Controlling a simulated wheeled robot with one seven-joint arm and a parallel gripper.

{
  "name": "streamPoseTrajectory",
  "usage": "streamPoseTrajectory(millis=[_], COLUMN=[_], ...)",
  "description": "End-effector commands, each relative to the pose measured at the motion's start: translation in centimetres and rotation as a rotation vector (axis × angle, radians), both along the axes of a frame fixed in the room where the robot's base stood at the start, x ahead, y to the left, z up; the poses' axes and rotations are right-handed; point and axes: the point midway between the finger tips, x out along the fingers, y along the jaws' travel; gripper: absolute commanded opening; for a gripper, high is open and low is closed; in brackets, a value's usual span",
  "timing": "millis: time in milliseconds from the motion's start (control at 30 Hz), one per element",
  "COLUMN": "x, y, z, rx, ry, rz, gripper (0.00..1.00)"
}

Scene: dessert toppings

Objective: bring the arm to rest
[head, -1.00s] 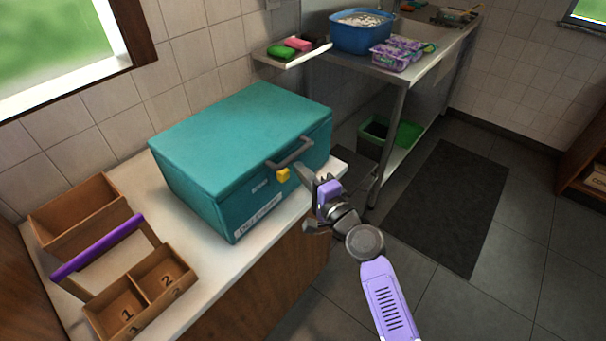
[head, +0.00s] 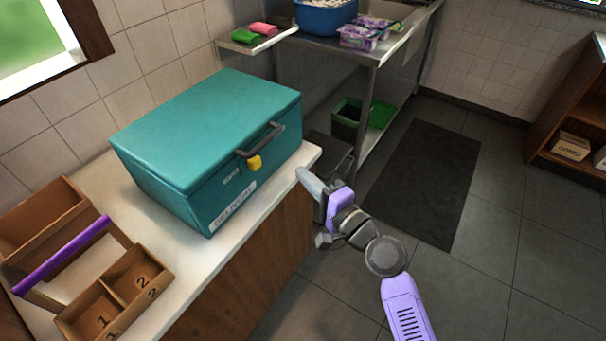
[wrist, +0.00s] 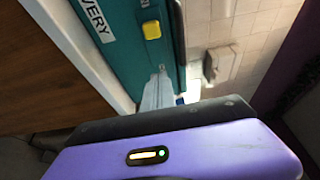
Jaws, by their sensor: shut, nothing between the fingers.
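My gripper (head: 306,180) is shut and empty, held out in front of the counter's right front edge. It is apart from the teal delivery box (head: 205,125), to the right of and below the box's front. In the wrist view my gripper's fingers (wrist: 157,92) point toward the box (wrist: 120,30), with its yellow latch (wrist: 152,30) above them. The box is closed, and its dark handle (head: 262,140) and yellow latch (head: 254,163) are on the front face.
A wooden caddy (head: 60,235) with a purple handle and numbered compartments stands at the counter's left. A steel sink table (head: 375,50) holds a blue tub (head: 327,15) and purple packs (head: 360,35). Open floor and a dark mat (head: 425,180) lie to the right.

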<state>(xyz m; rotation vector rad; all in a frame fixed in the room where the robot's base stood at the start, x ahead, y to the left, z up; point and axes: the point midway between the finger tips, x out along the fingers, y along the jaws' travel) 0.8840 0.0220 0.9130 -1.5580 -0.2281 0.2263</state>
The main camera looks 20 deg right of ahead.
Motion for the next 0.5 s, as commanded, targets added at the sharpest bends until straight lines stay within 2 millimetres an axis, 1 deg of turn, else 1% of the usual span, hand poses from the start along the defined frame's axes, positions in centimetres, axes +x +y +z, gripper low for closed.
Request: streamPoseTrajectory(millis=[367, 433, 500], x=[0.1, 0.2, 0.4], y=[0.0, -0.7, -1.6], z=[0.0, 0.2, 1.3], rx=[-0.01, -0.053, -0.131], ry=[-0.004, -0.022, -0.06], rz=[-0.002, -0.029, -0.07], gripper=[0.0, 0.0, 0.0])
